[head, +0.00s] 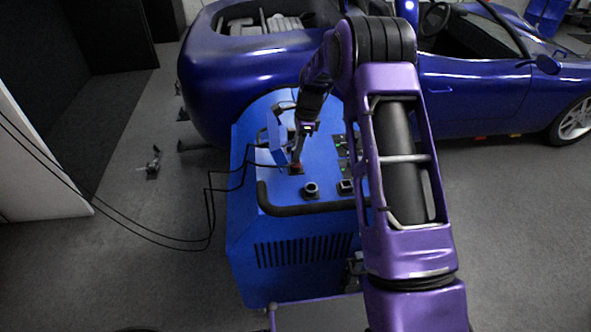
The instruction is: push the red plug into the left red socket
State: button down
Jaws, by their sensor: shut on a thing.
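My gripper (297,158) points down over the top of the blue dynamometer cabinet, left of its middle. It is shut on the red plug (296,166), which shows only as a small red patch at the fingertips. A thin black cable runs left from the plug. A dark square fitting (296,172) lies directly under the plug; I cannot tell whether the plug is inside it, touching it or just above it. The left red socket cannot be told apart here, as the plug and fingers cover that spot.
The blue cabinet (262,228) has a black front rail (300,209), a round dark knob (311,189) and a panel with green marks (341,150). Black cables (150,236) loop across the left. A blue car (230,65) stands close behind. My purple arm hides the cabinet's right side.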

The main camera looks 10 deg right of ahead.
jog(key=c, duration=0.7)
grip_release()
jog(key=shift+o, duration=0.2)
jog(key=d+r, duration=0.1)
jog(key=r, duration=0.7)
jog(key=d+r+p, duration=0.1)
jog(key=d+r, duration=0.1)
jog(key=r, duration=0.7)
jog(key=shift+d, duration=0.25)
